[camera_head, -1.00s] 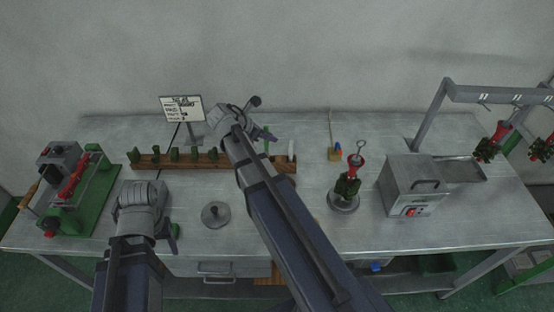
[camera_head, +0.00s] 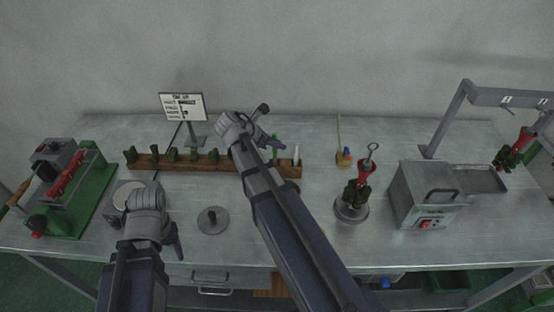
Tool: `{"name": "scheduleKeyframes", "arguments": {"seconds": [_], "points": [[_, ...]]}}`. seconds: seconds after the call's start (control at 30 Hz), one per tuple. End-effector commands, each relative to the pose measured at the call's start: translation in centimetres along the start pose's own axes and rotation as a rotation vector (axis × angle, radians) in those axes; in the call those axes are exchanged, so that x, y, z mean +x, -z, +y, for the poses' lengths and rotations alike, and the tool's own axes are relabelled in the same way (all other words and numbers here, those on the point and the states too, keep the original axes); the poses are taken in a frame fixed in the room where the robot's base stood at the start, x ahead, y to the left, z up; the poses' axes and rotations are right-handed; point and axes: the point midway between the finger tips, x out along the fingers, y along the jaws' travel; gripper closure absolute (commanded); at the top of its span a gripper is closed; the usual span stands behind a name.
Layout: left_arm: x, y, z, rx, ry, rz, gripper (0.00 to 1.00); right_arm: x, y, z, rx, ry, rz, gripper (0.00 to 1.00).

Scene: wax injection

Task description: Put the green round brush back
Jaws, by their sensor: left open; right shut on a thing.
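The wooden rack (camera_head: 210,163) lies along the back of the table. Several dark green pieces stand along it. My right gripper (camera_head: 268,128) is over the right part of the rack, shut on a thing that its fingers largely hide. A thin green upright piece, seemingly the green round brush (camera_head: 275,146), shows just below these fingers, beside a white upright piece. Whether its lower end touches the rack is too small to tell. My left gripper (camera_head: 172,236) is open and empty above the table's front left part, left of a grey round disc.
The grey disc with a knob (camera_head: 213,220) lies in front of the rack. A grey box machine (camera_head: 420,195) is further right, a green clamp machine (camera_head: 75,190) at left. A sign (camera_head: 183,106) stands behind.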

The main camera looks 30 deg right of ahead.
Motion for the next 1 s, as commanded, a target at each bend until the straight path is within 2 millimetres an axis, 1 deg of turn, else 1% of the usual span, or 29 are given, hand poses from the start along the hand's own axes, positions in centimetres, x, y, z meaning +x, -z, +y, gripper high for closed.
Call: {"name": "scheduleKeyframes", "arguments": {"seconds": [0.03,0.13,0.23,0.5,0.57,0.8,0.93,0.97,1.0], "points": [[0.4,0.0,0.0,0.000,0.000,0.000,0.39,0.3,0.2,0.0,0.000,0.000,0.000,1.00],[0.2,0.0,0.0,0.000,0.000,0.000,0.39,0.1,0.1,0.0,0.000,0.000,0.000,1.00],[0.8,0.0,0.1,0.000,0.000,0.000,0.39,0.5,0.5,0.0,0.000,0.000,0.000,1.00],[3.9,0.2,0.4,0.000,0.000,0.000,0.39,2.8,2.8,0.0,0.000,0.000,0.000,1.00],[4.1,0.2,0.4,0.000,0.000,0.000,0.39,2.9,3.0,0.0,0.000,0.000,0.000,1.00],[3.8,0.2,0.4,0.000,0.000,0.000,0.39,2.7,2.8,0.0,0.000,0.000,0.000,1.00],[4.2,0.2,0.4,0.000,0.000,0.000,0.39,3.0,3.1,0.0,0.000,0.000,0.000,1.00],[4.2,0.2,0.4,0.000,0.000,0.000,0.39,3.0,3.0,0.0,0.000,0.000,0.000,0.78],[4.1,0.2,0.4,0.000,0.000,0.000,0.39,2.9,3.0,0.0,0.000,0.000,0.000,0.73]]}}
